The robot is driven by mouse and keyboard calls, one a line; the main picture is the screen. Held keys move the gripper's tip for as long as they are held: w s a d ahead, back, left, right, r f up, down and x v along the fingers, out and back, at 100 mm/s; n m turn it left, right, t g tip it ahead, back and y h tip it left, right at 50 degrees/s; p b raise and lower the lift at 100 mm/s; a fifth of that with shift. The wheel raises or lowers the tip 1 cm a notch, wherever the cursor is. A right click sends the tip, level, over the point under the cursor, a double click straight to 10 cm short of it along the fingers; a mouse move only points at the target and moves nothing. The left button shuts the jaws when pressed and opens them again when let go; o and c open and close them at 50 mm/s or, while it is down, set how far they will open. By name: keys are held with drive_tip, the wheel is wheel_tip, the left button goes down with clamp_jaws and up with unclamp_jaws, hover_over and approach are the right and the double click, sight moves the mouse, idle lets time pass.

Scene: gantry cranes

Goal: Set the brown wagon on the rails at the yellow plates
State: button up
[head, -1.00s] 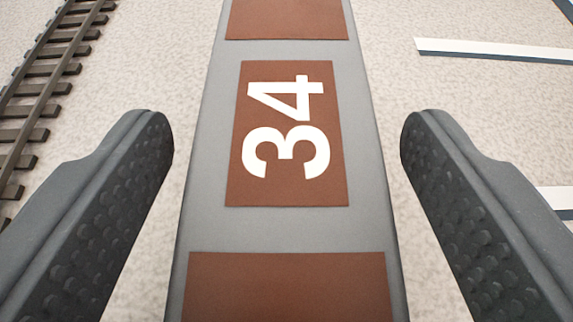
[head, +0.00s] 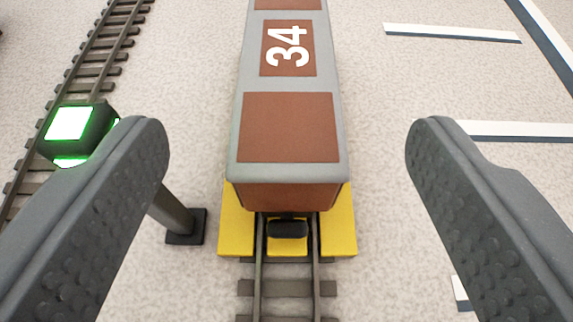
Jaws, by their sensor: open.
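The brown wagon (head: 287,127) has a grey frame and a white 34 on its roof. It stands upright on the rails (head: 287,287), lined up with them, its near end over the yellow plates (head: 338,222). The plates show on both sides of the wagon's near end and between the rails. The wheels are hidden under the body, and the far end is out of the picture. My gripper (head: 287,140) is open and empty, with one finger well clear on each side of the wagon.
A signal post (head: 72,128) with a lit green lamp stands left of the wagon, partly behind my left finger. A second track (head: 105,45) runs at the upper left. White painted lines (head: 455,33) mark the ground on the right.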

drive_tip(key=shift+v, duration=1.35)
drive_tip(key=d+r+y, duration=0.1)
drive_tip(key=d+r, duration=0.1)
drive_tip(key=r, duration=1.1)
drive_tip(key=d+r+y, duration=0.1)
drive_tip(key=d+r, duration=0.1)
drive_tip(key=r, duration=1.1)
drive_tip(key=s+d+r+t+h, duration=0.1)
drive_tip(key=s+d+r, duration=0.4)
drive_tip(key=r, duration=0.5)
drive_tip(key=s+d+r+t+h, duration=0.1)
drive_tip(key=s+d+r, duration=0.5)
drive_tip(key=s+r, duration=0.3)
wheel_tip(320, 180, up, 2)
drive_tip(key=shift+r, duration=0.1)
